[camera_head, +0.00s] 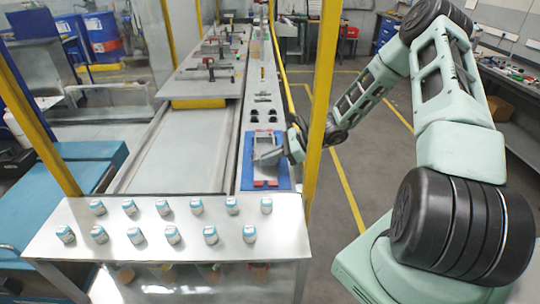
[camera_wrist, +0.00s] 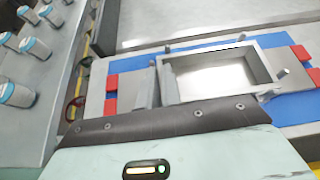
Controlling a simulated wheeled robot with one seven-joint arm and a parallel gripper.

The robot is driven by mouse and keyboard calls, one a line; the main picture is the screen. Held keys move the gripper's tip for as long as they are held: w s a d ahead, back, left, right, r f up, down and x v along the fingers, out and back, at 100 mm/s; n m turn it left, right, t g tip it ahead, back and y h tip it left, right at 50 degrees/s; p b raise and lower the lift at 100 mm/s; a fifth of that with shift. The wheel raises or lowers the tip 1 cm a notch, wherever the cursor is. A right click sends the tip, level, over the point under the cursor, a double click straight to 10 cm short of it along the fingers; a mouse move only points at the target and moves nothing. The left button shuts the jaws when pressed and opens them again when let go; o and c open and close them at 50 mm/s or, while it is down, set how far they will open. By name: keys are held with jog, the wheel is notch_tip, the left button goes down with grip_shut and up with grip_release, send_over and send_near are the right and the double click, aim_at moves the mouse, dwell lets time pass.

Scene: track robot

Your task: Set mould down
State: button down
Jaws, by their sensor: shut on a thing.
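The mould (camera_wrist: 212,76) is a grey, open-topped rectangular frame with a pale inside, seen in the wrist view. In the head view the mould (camera_head: 265,139) is small and partly hidden by my gripper (camera_head: 270,156). My gripper, which also shows in the wrist view (camera_wrist: 160,86), is shut on the mould's near left side. The mould is over a blue base plate (camera_head: 248,174) with red blocks (camera_wrist: 110,105) at its corners. It looks roughly level. I cannot tell whether it touches the plate or is just above it.
A metal table (camera_head: 190,238) with several white, blue-lidded cups stands in front, left of my gripper. The long track (camera_head: 262,88) runs away beyond the plate. A yellow post (camera_head: 322,95) stands close to the right of my gripper. A pale panel (camera_head: 185,150) lies left.

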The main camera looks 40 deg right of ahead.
jog(key=c, duration=1.6)
grip_release()
jog(key=shift+f, duration=0.1)
jog(key=b+v, duration=0.4)
jog(key=v, duration=0.8)
